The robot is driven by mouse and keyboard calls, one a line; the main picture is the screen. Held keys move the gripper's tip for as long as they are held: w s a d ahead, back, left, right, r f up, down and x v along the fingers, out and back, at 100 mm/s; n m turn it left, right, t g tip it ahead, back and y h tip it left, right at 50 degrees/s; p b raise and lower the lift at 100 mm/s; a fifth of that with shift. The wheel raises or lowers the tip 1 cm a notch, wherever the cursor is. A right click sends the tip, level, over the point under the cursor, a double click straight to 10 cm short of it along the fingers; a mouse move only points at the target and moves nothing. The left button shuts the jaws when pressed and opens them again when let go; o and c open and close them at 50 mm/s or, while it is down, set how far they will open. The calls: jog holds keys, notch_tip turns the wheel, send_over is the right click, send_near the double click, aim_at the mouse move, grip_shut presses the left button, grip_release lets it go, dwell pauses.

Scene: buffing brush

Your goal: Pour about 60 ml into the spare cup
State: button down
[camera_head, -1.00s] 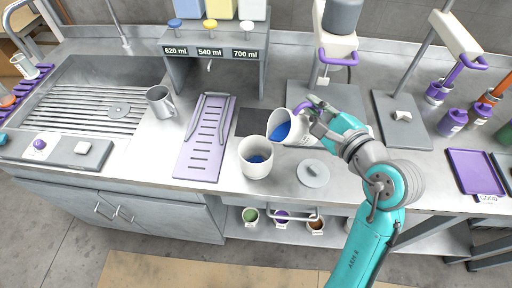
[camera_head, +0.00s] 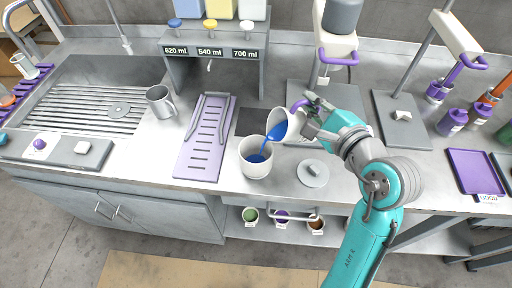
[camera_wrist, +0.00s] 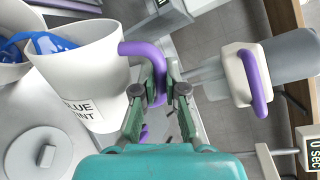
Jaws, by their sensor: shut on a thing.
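My gripper (camera_head: 310,112) is shut on the purple handle of a white cup labelled as blue paint, the pouring cup (camera_head: 290,121). The pouring cup is tilted to the left, its rim above the spare cup (camera_head: 254,170). A thin blue stream runs from its lip into the spare cup, which stands upright on the counter with blue liquid inside. In the wrist view my gripper (camera_wrist: 157,98) holds the purple handle, and the pouring cup (camera_wrist: 85,70) shows its label. The spare cup (camera_wrist: 10,72) is partly cut off at the left edge.
A round grey lid (camera_head: 312,174) lies right of the spare cup. A purple slotted rack (camera_head: 205,145) and a metal mug (camera_head: 160,102) stand to the left. A dispenser stand (camera_head: 215,75) reads 620, 540 and 700 ml. A purple tray (camera_head: 474,172) lies far right.

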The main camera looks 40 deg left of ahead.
jog(key=shift+s+a+r+n, duration=0.25)
jog(key=shift+s+r+n, duration=0.1)
jog(key=shift+r+n, duration=0.1)
dwell(0.7)
jog(key=f+m, duration=0.1)
jog(key=w+d+f, duration=0.1)
jog(key=w+f+m, duration=0.1)
jog(key=shift+d+m, duration=0.25)
jog(key=shift+m, duration=0.1)
jog(key=shift+w+f+m+g+y, duration=0.1)
jog(key=shift+f+m+g+y, duration=0.2)
jog(key=shift+m+y, duration=0.1)
jog(key=shift+w+d+f+m, duration=0.2)
jog(key=shift+w+f+m, duration=0.15)
jog(key=shift+f+m, duration=0.15)
jog(key=shift+w+d+f+m, duration=0.15)
jog(key=shift+w+f+m, duration=0.2)
jog(key=shift+f, duration=0.25)
jog(key=shift+s, duration=0.1)
dwell(0.4)
